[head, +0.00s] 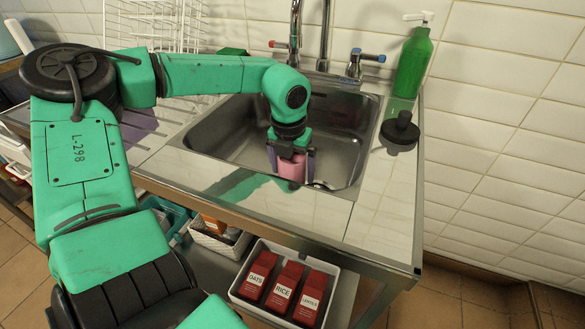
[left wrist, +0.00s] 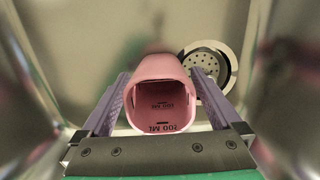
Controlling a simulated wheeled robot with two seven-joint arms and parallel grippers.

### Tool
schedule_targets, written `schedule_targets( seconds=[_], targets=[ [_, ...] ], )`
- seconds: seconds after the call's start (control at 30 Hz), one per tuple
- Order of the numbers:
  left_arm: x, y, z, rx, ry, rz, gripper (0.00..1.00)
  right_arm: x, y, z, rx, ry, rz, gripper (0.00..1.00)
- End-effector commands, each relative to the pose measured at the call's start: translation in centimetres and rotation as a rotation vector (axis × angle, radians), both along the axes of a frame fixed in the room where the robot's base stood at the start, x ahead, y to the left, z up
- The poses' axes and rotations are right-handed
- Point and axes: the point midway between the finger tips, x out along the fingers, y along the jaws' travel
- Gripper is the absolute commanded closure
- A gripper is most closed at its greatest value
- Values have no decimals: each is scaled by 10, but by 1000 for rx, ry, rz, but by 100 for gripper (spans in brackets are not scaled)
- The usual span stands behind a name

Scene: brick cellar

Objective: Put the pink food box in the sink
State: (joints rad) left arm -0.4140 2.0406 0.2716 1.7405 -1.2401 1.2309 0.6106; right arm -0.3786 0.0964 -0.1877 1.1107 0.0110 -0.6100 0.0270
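The pink food box (head: 291,169) is inside the steel sink (head: 230,129), near its front right. My left gripper (head: 291,163) reaches down into the sink with one purple finger on each side of the box, close against it. In the left wrist view the open-topped pink box (left wrist: 161,127) sits between the fingers of my left gripper (left wrist: 161,90). Volume marks show inside it, and it looks empty. The sink's front edge hides the box's bottom in the head view, so I cannot tell whether it touches the sink floor. My right gripper is not in view.
The round drain (left wrist: 208,62) lies just beside the box. Taps (head: 323,50) stand behind the sink. A green soap bottle (head: 413,62) and a black round object (head: 400,130) are on the right counter. A white dish rack (head: 150,25) stands at the back left. A bin of red boxes (head: 238,293) is below.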

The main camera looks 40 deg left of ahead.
Motion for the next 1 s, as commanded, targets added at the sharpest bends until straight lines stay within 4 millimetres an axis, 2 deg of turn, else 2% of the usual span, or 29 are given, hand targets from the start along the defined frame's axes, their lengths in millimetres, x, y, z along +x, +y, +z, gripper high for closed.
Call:
schedule_targets(
  seconds=[0.27,0.33,0.7,0.83,1.0],
  targets=[
    [0,0,3,0,0,0,0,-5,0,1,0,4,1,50],
    [0,0,9,0,-3,0,0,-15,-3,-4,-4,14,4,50],
    [-11,-3,104,2,-4,0,0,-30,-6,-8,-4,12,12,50],
    [-13,-4,120,1,-1,-2,0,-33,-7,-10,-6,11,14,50],
    [-14,-5,123,-1,1,-2,0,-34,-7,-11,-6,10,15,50]
  ],
)
